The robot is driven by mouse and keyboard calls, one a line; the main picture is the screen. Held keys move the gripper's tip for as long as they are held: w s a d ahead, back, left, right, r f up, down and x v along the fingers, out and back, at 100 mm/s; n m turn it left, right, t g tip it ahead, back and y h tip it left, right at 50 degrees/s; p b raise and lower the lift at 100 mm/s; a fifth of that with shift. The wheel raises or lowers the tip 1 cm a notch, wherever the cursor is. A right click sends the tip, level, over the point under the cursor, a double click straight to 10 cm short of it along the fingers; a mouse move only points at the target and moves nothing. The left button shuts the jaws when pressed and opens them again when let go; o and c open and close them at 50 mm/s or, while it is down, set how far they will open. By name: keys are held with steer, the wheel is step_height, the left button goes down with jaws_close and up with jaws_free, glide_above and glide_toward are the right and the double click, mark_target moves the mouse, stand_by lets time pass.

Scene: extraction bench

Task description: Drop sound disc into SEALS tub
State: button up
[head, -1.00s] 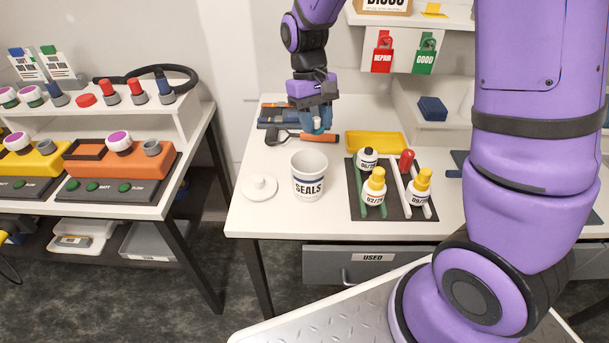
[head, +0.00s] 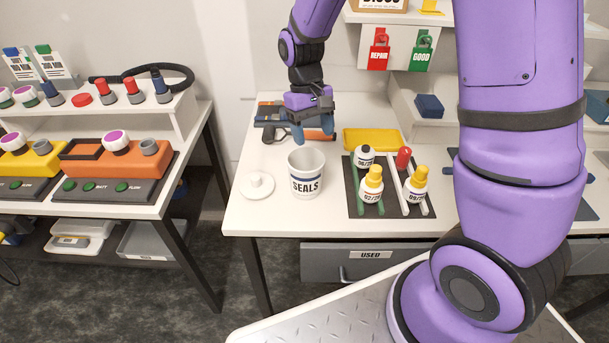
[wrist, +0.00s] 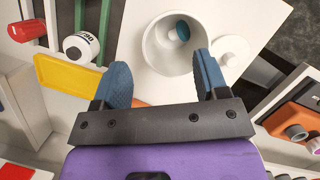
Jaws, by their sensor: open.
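The white SEALS tub (head: 306,184) stands upright and open on the bench. In the wrist view the tub (wrist: 152,50) shows from above, with a small teal disc (wrist: 179,32) within its mouth, near the inner wall. I cannot tell whether the disc rests on the bottom. My gripper (head: 313,141) is above the tub's far rim, fingers pointing down. It is open and empty, its blue fingers spread apart in the wrist view (wrist: 162,68). The tub's white lid (head: 257,186) lies beside it on the left. The disc is hidden in the head view.
A dark rack (head: 357,205) with several bottles stands right of the tub. A yellow tray (head: 371,139) lies behind it. The bench front by the tub is clear.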

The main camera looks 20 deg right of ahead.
steer(key=v, duration=1)
steer(key=shift+r, duration=0.35)
steer(key=shift+w+r, duration=0.1)
steer(key=s+d+r+t, duration=0.2)
steer(key=s+r+t, duration=0.1)
steer(key=s, duration=0.5)
steer(key=s+d+r+m+t, duration=0.1)
steer(key=s+d+r+t, duration=0.1)
steer(key=s+r, duration=0.3)
steer(key=s+d+r+t, duration=0.3)
steer(key=s+r, duration=0.1)
steer(key=s, duration=0.7)
steer(key=shift+r+m+t, duration=0.2)
steer(key=shift+m+t, duration=0.1)
